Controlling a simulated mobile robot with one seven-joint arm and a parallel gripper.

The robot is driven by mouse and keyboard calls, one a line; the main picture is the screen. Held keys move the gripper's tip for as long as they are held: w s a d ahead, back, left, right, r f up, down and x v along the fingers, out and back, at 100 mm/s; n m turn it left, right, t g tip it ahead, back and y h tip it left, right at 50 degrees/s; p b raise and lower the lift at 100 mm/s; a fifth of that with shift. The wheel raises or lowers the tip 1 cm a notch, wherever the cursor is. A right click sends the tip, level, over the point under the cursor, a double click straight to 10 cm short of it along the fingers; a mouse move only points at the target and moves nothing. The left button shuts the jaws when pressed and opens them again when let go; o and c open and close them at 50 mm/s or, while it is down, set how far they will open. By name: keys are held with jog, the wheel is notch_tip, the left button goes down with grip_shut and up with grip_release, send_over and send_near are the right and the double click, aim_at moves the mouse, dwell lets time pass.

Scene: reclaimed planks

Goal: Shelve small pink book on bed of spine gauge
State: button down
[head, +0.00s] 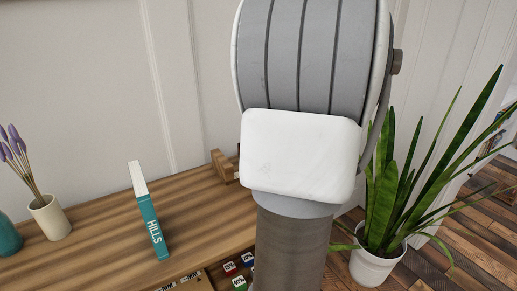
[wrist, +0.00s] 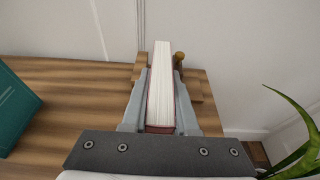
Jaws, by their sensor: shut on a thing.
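The pink book (wrist: 161,95) is in the wrist view, with its white page block facing the camera and a strip of dark pink cover at its near end. My gripper (wrist: 160,88) is shut on it, one grey finger along each side. The wooden spine gauge (wrist: 196,90) shows just beyond and around the fingers, with a brass-coloured knob at its back. In the head view, only a corner of the gauge (head: 225,165) shows to the left of my arm. The book and gripper are hidden there. I cannot tell whether the book touches the gauge's bed.
A white vase with purple flowers (head: 50,218) is at left. Small labelled blocks (head: 231,268) lie at the front. A potted plant (head: 375,262) stands at right.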

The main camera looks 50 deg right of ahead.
jog(key=w+d+b, duration=0.2)
jog(key=w+d, duration=0.2)
jog(key=w, duration=0.9)
jog(key=shift+w, duration=0.2)
dwell(0.3)
jog(key=shift+d+f+b, duration=0.1)
jog(key=shift+f+b, duration=0.1)
jog(key=shift+b, duration=0.45)
jog(key=c, duration=0.6)
grip_release()
jog(key=shift+s, duration=0.15)
jog(key=p+v, duration=0.3)
jog(key=v, duration=1.3)
jog(key=shift+r+p, duration=0.15)
jog(key=shift+p, duration=0.25)
jog(key=shift+s, duration=0.6)
